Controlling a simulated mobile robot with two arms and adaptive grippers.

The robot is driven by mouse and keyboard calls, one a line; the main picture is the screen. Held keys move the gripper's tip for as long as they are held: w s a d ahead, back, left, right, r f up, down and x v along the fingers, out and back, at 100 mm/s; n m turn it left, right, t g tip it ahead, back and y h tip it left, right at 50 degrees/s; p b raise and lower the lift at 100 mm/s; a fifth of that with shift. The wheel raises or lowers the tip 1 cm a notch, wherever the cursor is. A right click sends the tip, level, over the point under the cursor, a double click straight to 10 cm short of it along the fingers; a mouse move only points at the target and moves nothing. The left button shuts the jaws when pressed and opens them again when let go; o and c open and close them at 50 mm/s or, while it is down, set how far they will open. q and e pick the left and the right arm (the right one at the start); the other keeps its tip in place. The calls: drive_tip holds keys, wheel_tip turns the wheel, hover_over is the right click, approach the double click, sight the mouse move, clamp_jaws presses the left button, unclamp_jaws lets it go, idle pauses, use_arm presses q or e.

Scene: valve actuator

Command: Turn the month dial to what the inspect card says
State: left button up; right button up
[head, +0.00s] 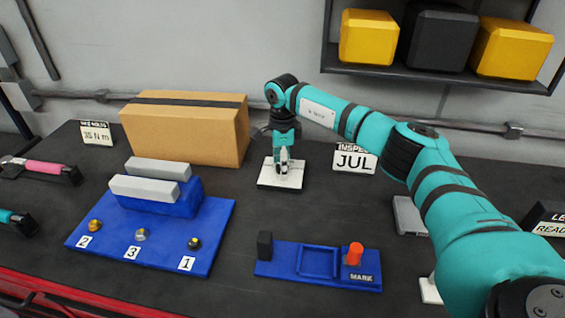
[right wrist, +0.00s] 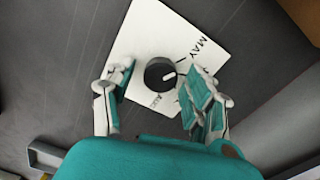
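The inspect card (head: 354,160) at the back reads JUL. The month dial is a white square plate (head: 268,183) with a black round knob (right wrist: 160,73), seen from above in the right wrist view. The knob's white pointer mark faces right, toward the right finger. MAY is readable at upper right of the plate and a partly covered label, perhaps AUG, lies below the knob; the right finger hides labels between. My right gripper (head: 284,164) points down over the plate. In the right wrist view its fingers (right wrist: 163,84) are open, one each side of the knob, with gaps. My left gripper is out of view.
A cardboard box (head: 185,132) stands left of the dial. A blue tray (head: 216,218) with numbered fittings and a blue MARK holder (head: 284,271) with a red-orange peg (head: 355,254) lie in front. My right arm crosses the right side. Tools lie at the left edge.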

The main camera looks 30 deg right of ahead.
drive_tip(key=c, duration=1)
drive_tip(key=m+b, duration=0.1)
drive_tip(key=m, duration=0.2)
drive_tip(key=shift+m, duration=0.4)
drive_tip(key=m, duration=0.3)
drive_tip(key=shift+m, duration=0.3)
drive_tip(key=m, duration=0.4)
drive_tip(key=shift+r+b, duration=0.1)
drive_tip(key=shift+b, duration=0.25)
drive_tip(key=shift+m, duration=2.1)
drive_tip(key=o, duration=1.2)
drive_tip(key=shift+c, duration=0.2)
